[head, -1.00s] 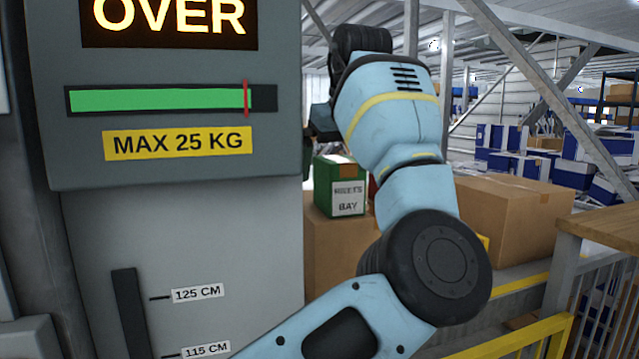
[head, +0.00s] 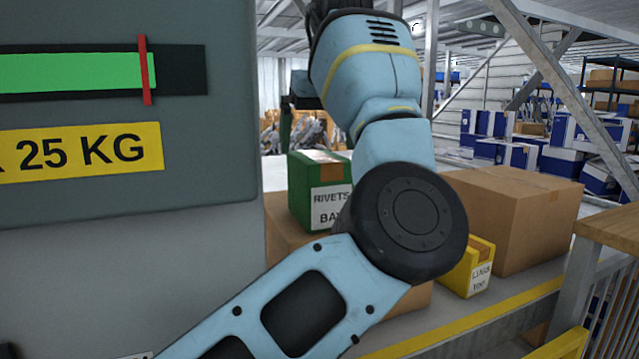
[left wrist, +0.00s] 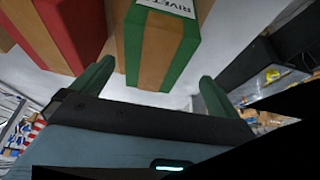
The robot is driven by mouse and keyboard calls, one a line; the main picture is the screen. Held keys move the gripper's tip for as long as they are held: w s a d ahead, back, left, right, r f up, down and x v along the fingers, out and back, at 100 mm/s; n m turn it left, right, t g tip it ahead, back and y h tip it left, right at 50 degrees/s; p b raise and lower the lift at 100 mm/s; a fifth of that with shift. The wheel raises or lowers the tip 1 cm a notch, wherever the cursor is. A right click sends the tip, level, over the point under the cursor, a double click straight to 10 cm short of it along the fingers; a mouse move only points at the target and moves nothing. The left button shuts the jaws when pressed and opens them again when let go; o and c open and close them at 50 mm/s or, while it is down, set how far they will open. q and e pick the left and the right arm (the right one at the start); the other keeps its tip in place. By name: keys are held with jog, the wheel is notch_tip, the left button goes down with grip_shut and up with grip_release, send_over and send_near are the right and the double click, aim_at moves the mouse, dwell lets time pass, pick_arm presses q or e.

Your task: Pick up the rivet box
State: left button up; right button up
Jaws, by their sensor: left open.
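The rivet box (head: 306,192) is green with a brown tape strip and a white label reading RIVETS. It stands on a cardboard box (head: 283,238) in the head view, its right side hidden by my left arm. In the left wrist view the rivet box (left wrist: 178,52) shows at the top centre, beyond the fingers. My left gripper (left wrist: 156,74) is open and empty, its two green fingers spread apart with the box ahead of them. In the head view this gripper (head: 287,124) is mostly hidden and small, above the box. My right gripper is in neither view.
A yellow box (head: 470,268) and a large cardboard box (head: 520,215) stand to the right. A red box (left wrist: 72,32) is beside the rivet box in the left wrist view. A grey scale cabinet (head: 190,225) fills the left. A wooden-topped railing (head: 612,232) stands right.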

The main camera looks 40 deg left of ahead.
aim_at(319, 157)
pick_arm(q)
jog(key=shift+w+a+r, duration=0.1)
jog(key=shift+w+a, duration=0.05)
jog(key=shift+r, duration=0.1)
jog(key=shift+x, duration=1)
jog(key=shift+w+x, duration=0.2)
jog(key=shift+x, duration=1.05)
jog(key=shift+w+x, duration=0.15)
jog(key=shift+x, duration=1.1)
jog(key=shift+a+f, duration=0.1)
jog(key=shift+f, duration=0.15)
jog(key=shift+f, duration=0.25)
